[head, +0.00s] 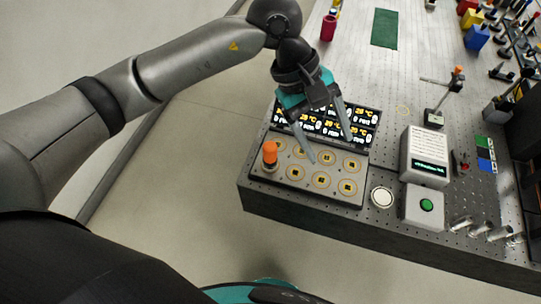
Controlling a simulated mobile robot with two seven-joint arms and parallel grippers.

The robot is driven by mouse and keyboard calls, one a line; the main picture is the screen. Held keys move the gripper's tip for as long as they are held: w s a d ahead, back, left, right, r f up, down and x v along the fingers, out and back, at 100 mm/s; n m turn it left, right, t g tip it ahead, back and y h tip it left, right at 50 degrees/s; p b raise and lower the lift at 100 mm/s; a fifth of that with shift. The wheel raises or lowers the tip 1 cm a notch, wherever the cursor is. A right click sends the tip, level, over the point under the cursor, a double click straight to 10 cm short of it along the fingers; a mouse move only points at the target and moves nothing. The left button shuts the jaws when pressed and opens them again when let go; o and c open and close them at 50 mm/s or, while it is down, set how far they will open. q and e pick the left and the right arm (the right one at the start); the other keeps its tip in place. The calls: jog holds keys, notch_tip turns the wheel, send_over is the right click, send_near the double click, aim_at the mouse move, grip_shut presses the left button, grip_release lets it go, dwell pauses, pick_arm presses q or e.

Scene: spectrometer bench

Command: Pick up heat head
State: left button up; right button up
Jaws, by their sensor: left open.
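My right gripper is not in view.
A lit display panel (364,131) rises behind the plate. To the right are a white disc (383,197), a box with a green button (424,206) and a white box with a screen (427,150). The bench's front-left corner is near the plate.

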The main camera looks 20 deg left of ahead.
aim_at(270, 146)
pick_arm(q)
jog(key=w+a+m+t+y, duration=0.1)
jog(key=w+a+y, duration=0.4)
jog(key=a, duration=0.6)
jog(key=shift+y, duration=0.4)
jog(key=f, duration=0.6)
jog(key=s+f+p, duration=0.1)
jog(key=f, duration=0.2)
jog(key=shift+w+a+f+p, duration=0.1)
jog(key=shift+f+p, duration=0.2)
jog(key=shift+f, duration=1.35)
jog(key=shift+a+f+p, duration=0.1)
jog(key=shift+f+p, duration=0.15)
jog(key=shift+f, duration=1.35)
grip_shut()
jog(key=shift+r, duration=0.1)
